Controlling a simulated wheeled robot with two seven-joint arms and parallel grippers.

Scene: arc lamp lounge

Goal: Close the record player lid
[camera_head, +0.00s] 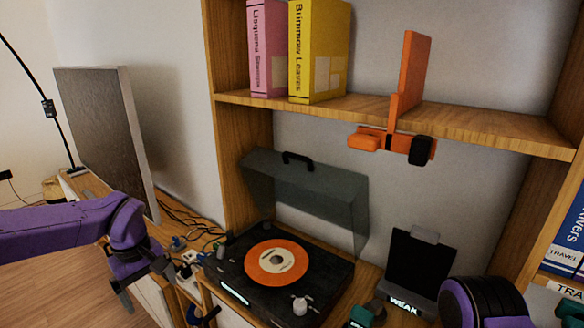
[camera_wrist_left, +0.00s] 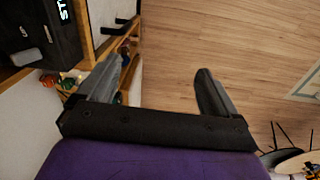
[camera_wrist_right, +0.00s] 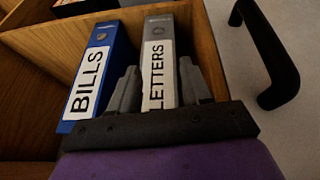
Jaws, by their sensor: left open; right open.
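The record player (camera_head: 235,278) stands in the shelf bay, with an orange record (camera_head: 276,262) on it. Its grey see-through lid (camera_head: 315,200) is raised at the back, with a black handle (camera_head: 298,158) on its upper edge. My left gripper (camera_head: 150,287) is open and empty, left of the player and apart from it; its spread fingers also show in the left wrist view (camera_wrist_left: 155,75). My right arm enters the head view at bottom right, its fingers out of frame. In the right wrist view my right gripper (camera_wrist_right: 160,85) is open in front of binders.
A wooden shelf (camera_head: 480,125) crosses above the lid, holding pink and yellow books (camera_head: 320,50); an orange fixture (camera_head: 392,138) hangs at its edge. A black stand (camera_head: 418,262) is right of the player. Cables lie to its left. Blue (camera_wrist_right: 100,60) and grey binders (camera_wrist_right: 160,60) face my right gripper.

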